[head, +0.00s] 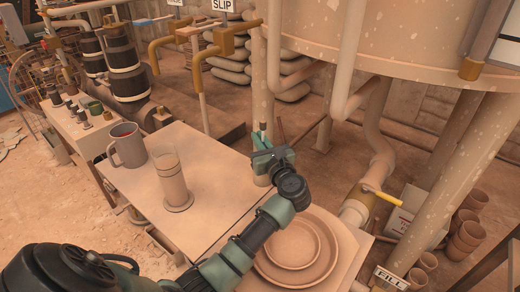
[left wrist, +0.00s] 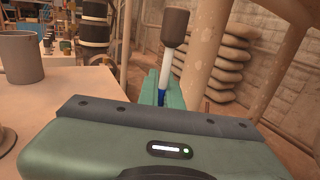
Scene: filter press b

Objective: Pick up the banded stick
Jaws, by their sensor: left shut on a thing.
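My left gripper (head: 261,146) is above the right part of the table, over a small tan cup (head: 261,176). In the left wrist view its teal fingers (left wrist: 162,92) are shut on the banded stick (left wrist: 167,70). The stick stands roughly upright, with a dark brown thick top, a white shaft and a blue band low down between the fingers. In the head view only a small dark upper part of the stick (head: 263,128) shows. Its lower end is hidden, so I cannot tell whether it is clear of the cup. My right gripper is not in view.
A grey mug (head: 126,146) and a tall tan cylinder (head: 172,183) stand on the table (head: 215,150) to the left. Wide round plates (head: 292,245) lie at the front. Thick tank legs (head: 460,140) and a yellow-handled valve (head: 380,192) are at the right.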

